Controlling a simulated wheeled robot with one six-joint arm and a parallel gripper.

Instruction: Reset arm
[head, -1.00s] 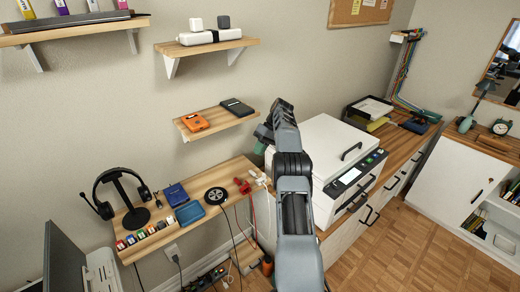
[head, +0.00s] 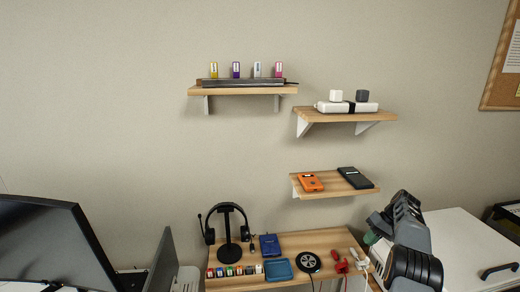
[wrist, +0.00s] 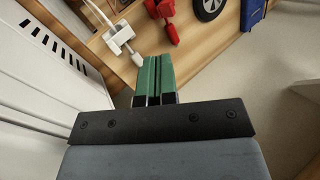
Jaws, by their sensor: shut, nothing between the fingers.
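My gripper (head: 371,238) is at the right of the head view, beside the right end of the low wooden desk shelf (head: 310,243). My arm rises from the lower right. In the wrist view my gripper's green fingers (wrist: 155,72) are pressed together with nothing between them. They point toward the wooden surface, where a white plug (wrist: 120,38) and a red connector (wrist: 163,20) lie close by.
A shelf with an orange device (head: 311,182) hangs above. A headphone stand (head: 228,250) and monitor (head: 45,240) are left.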

